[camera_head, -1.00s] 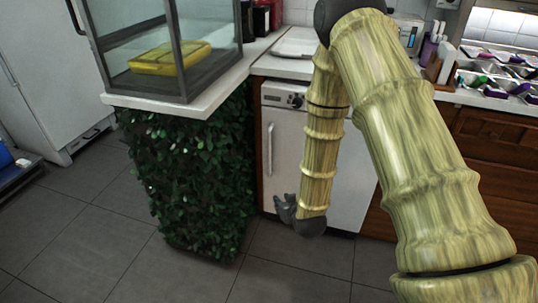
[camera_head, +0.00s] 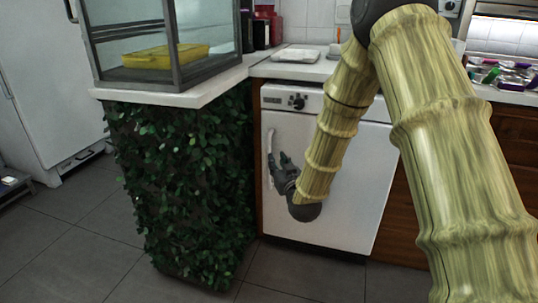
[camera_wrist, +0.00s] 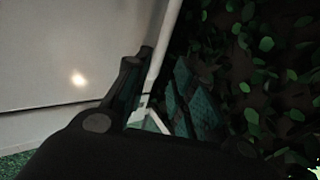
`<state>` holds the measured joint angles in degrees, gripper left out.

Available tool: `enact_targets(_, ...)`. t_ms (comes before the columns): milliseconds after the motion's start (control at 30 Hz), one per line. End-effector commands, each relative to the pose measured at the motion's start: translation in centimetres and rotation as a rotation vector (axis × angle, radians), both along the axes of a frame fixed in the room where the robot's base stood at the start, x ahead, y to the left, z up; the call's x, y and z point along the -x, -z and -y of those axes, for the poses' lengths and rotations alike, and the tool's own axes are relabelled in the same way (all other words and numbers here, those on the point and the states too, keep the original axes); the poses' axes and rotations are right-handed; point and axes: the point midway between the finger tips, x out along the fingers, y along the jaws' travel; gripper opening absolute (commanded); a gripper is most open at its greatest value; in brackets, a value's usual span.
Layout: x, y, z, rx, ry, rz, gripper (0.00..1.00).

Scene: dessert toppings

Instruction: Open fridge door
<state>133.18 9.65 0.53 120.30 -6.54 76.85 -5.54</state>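A white under-counter door (camera_head: 350,190) with a dial panel above it stands in the middle of the head view, and it looks shut. Its pale vertical handle (camera_head: 270,145) is on its left side. My gripper (camera_head: 279,163) is at the lower part of this handle. In the wrist view the handle (camera_wrist: 164,50) runs between my two fingers, and the door face (camera_wrist: 60,60) fills the left. My gripper (camera_wrist: 158,95) looks open, with teal pads apart on either side of the handle; firm contact does not show.
A leafy counter front (camera_head: 185,190) stands close to the left of the handle. A glass case (camera_head: 165,45) with a yellow tray (camera_head: 165,57) sits above it. A tall white appliance (camera_head: 45,90) stands far left. Grey floor (camera_head: 300,270) is clear in front.

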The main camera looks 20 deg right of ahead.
Motion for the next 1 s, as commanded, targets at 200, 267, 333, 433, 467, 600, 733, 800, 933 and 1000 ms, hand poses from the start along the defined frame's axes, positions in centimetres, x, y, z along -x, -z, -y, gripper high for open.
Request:
enact_targets(200,-2.6,0.2,0.0,0.000,0.000,0.003,0.25)
enact_targets(267,-3.5,0.3,0.0,0.000,0.000,0.003,0.25)
enact_targets(333,-4.7,0.3,0.0,-0.001,0.000,0.002,0.25)
enact_targets(433,-6.3,0.3,0.0,-0.001,0.000,0.002,0.25)
enact_targets(467,-6.8,0.3,0.0,-0.001,0.000,0.002,0.25)
enact_targets(600,-8.6,0.3,0.0,0.000,0.000,0.000,0.25)
enact_targets(733,-9.8,0.2,0.0,0.000,0.000,0.000,0.25)
enact_targets(800,-10.1,0.1,0.0,0.000,0.000,-0.001,0.25)
enact_targets(933,-10.5,0.0,0.1,0.000,0.000,0.000,0.25)
enact_targets(1000,-10.5,0.0,0.1,0.000,0.000,0.000,0.25)
